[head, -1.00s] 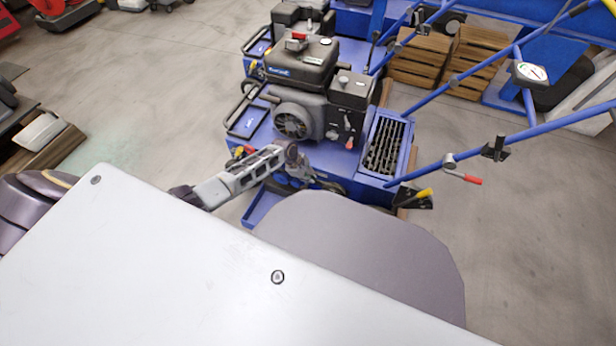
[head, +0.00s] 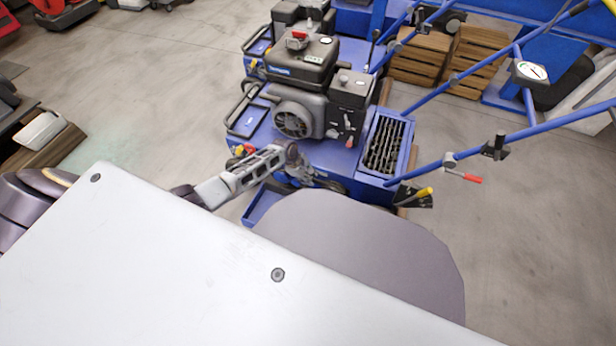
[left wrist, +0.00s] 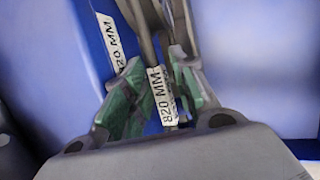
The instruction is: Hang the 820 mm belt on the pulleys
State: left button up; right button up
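The belt (left wrist: 170,52) shows in the left wrist view as dark grey strands with a white "820 MM" label (left wrist: 163,96). My left gripper (left wrist: 158,60) has its green-padded fingers closed in on both sides of the belt, and the label lies between them. In the head view my left gripper (head: 297,168) is low at the near side of the blue aerator (head: 345,160), below its engine. The gripper's far end and the belt are hard to make out there. I cannot pick out the pulleys in either view. My right gripper is in neither view.
A second white label reading "20 MM" (left wrist: 110,42), partly cut off, shows against blue at the left. The aerator's handlebar (head: 470,150) reaches out to the right. Wooden crates (head: 420,58) stand behind. Open floor (head: 530,240) lies at the right.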

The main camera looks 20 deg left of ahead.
pick_arm(q)
jog(key=shift+w+a+r, duration=0.1)
jog(key=shift+w+r, duration=0.1)
jog(key=shift+w, duration=0.05)
jog(key=shift+r, duration=0.15)
jog(key=shift+a+r, duration=0.3)
jog(key=shift+r, duration=0.4)
jog(key=s+v, duration=0.1)
jog(key=v, duration=0.9)
jog(key=shift+d+f, duration=0.1)
jog(key=shift+f, duration=0.05)
dwell(0.3)
